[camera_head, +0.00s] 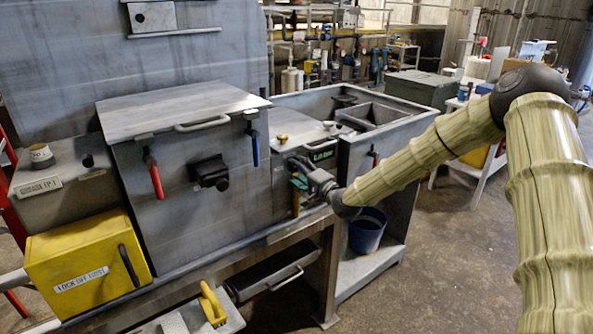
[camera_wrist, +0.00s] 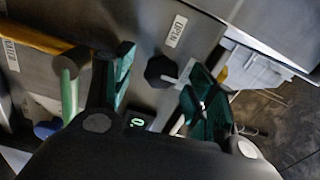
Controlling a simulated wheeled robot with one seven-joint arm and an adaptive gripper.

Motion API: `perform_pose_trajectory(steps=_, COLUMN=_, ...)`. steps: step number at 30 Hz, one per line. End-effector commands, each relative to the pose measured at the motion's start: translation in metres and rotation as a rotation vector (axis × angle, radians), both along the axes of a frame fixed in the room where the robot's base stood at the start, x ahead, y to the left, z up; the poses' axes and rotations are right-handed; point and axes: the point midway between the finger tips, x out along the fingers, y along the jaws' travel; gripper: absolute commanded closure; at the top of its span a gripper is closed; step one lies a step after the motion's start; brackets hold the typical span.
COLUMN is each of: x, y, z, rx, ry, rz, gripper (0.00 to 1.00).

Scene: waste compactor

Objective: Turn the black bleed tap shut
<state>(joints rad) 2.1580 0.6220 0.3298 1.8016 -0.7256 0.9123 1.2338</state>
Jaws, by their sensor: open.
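In the wrist view, a black faceted knob (camera_wrist: 160,71), which looks like the bleed tap, sits on a grey metal panel with a pale stem or lever at its lower right. A label reading OPEN (camera_wrist: 175,31) is above it. My gripper (camera_wrist: 162,80) is open, with a green-padded finger on each side of the knob. No clear contact shows, and I cannot tell the depth gap. In the head view, my gripper (camera_head: 299,183) is at the front of the small grey unit, right of the big box, and the knob is hidden there.
The big box carries a red lever (camera_head: 154,176), a blue lever (camera_head: 253,146) and a black fitting (camera_head: 209,173). A yellow lock-off box (camera_head: 88,264) is at left. A blue bucket (camera_head: 367,230) stands below right. A green handle (camera_wrist: 70,92) is close by my left finger.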

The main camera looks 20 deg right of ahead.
Motion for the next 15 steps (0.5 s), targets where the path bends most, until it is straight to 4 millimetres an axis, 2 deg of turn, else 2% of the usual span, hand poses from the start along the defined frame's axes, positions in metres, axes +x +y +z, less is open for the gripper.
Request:
perform_pose_trajectory(steps=9, x=-0.055, y=-0.021, z=0.001, rx=0.002, ry=0.001, rz=-0.002, gripper=0.43)
perform_pose_trajectory(steps=15, x=-0.082, y=-0.032, z=0.000, rx=0.002, ry=-0.001, rz=-0.003, gripper=0.43)
